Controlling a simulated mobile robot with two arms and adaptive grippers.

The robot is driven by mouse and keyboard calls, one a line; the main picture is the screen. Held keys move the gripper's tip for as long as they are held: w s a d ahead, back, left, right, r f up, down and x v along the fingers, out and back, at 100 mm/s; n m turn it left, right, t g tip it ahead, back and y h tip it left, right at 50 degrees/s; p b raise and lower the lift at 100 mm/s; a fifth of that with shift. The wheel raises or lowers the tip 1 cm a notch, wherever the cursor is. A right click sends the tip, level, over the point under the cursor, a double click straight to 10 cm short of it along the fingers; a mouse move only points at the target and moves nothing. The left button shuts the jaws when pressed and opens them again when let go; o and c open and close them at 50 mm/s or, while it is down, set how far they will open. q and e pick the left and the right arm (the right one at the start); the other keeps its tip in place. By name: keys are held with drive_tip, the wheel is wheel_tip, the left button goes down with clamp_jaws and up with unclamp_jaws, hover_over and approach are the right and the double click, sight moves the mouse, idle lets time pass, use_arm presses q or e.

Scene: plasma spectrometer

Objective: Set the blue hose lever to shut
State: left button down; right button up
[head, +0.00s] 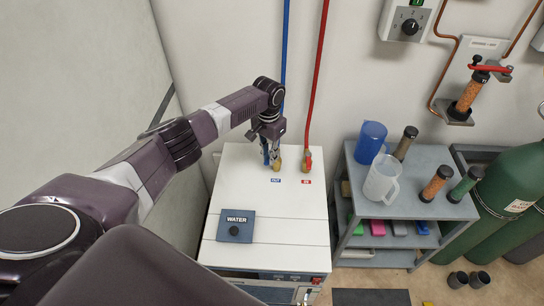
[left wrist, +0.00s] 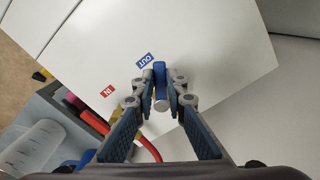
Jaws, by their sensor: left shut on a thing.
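The blue hose (head: 285,60) runs down the wall to the back of the white cabinet top, beside a blue label reading OUT (left wrist: 146,60). My left gripper (head: 271,158) points down there. In the left wrist view my left gripper (left wrist: 160,92) is shut on the blue lever (left wrist: 160,78), with a finger on each side of it. A brass fitting (head: 277,166) shows just right of the fingers. The lever is mostly hidden by the fingers in the head view, so its exact angle is hard to tell. My right gripper is not in view.
The red hose (head: 318,70) with its red lever (head: 308,160) stands close to the right. A grey cart (head: 440,165) with jugs stands to the right.

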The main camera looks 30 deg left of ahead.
use_arm(q)
drive_tip(key=shift+w+a+m+b, duration=0.4)
drive_tip(key=shift+a+m+b, duration=0.25)
drive_tip(key=shift+m, duration=1.2)
drive_tip(key=shift+w+a+m+b, duration=0.4)
drive_tip(key=shift+m+b, duration=0.5)
drive_tip(key=shift+m, duration=0.9)
drive_tip(key=shift+w+a+m+b, duration=0.4)
drive_tip(key=shift+a+m+b, duration=0.25)
drive_tip(key=shift+m, duration=1.2)
drive_tip(key=shift+r, duration=0.1)
drive_tip(key=c, duration=1.9)
unclamp_jaws()
drive_tip(key=shift+c, duration=0.2)
wheel_tip(320, 180, up, 12)
